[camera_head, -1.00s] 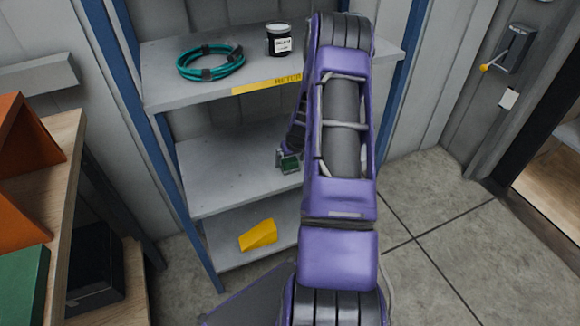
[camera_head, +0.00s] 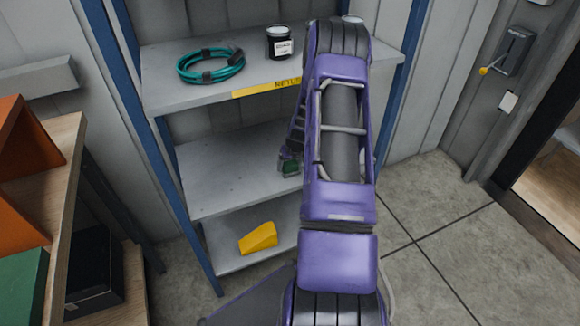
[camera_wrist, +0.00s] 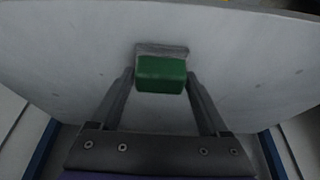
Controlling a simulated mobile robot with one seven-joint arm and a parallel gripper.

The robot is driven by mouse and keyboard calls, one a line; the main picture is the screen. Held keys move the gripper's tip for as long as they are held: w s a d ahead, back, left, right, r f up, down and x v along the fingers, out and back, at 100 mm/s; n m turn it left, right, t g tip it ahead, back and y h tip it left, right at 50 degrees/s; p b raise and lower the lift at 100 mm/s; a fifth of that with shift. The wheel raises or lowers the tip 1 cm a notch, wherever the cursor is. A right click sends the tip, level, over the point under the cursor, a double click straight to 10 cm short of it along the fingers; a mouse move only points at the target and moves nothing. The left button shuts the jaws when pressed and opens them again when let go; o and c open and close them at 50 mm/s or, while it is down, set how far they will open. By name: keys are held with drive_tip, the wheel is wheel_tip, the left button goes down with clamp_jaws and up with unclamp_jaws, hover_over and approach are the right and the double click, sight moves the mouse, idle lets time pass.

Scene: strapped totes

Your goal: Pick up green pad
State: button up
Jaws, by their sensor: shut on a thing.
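The green pad (camera_wrist: 161,75) is a small green block between my fingertips in the wrist view, with a grey strip along its far edge. My gripper (camera_wrist: 160,88) is shut on it, one finger at each side. In the head view the green pad (camera_head: 290,168) is small and partly hidden by my purple arm, at the right part of the middle shelf (camera_head: 225,175). My gripper (camera_head: 286,160) is mostly hidden there too. I cannot tell whether the pad touches the shelf.
The top shelf (camera_head: 185,98) holds a teal cable coil (camera_head: 210,66) and a dark labelled jar (camera_head: 280,43). A yellow wedge (camera_head: 258,238) lies on the bottom shelf. Blue posts (camera_head: 160,150) flank the shelves. A wooden unit (camera_head: 62,190) stands left. The middle shelf's left part is clear.

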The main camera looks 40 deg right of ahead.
sight(291, 164)
drive_tip(key=shift+r, duration=0.45)
drive_tip(key=v, duration=0.3)
drive_tip(key=shift+w+d, duration=0.15)
drive_tip(key=shift+w, duration=0.1)
drive_tip(key=s+a, duration=0.2)
drive_tip(key=s, duration=0.6)
drive_tip(key=s+a+p, duration=0.1)
drive_tip(key=s+a, duration=0.1)
drive_tip(key=s, duration=0.6)
drive_tip(key=shift+s+a, duration=0.4)
drive_tip(key=shift+f, duration=0.1)
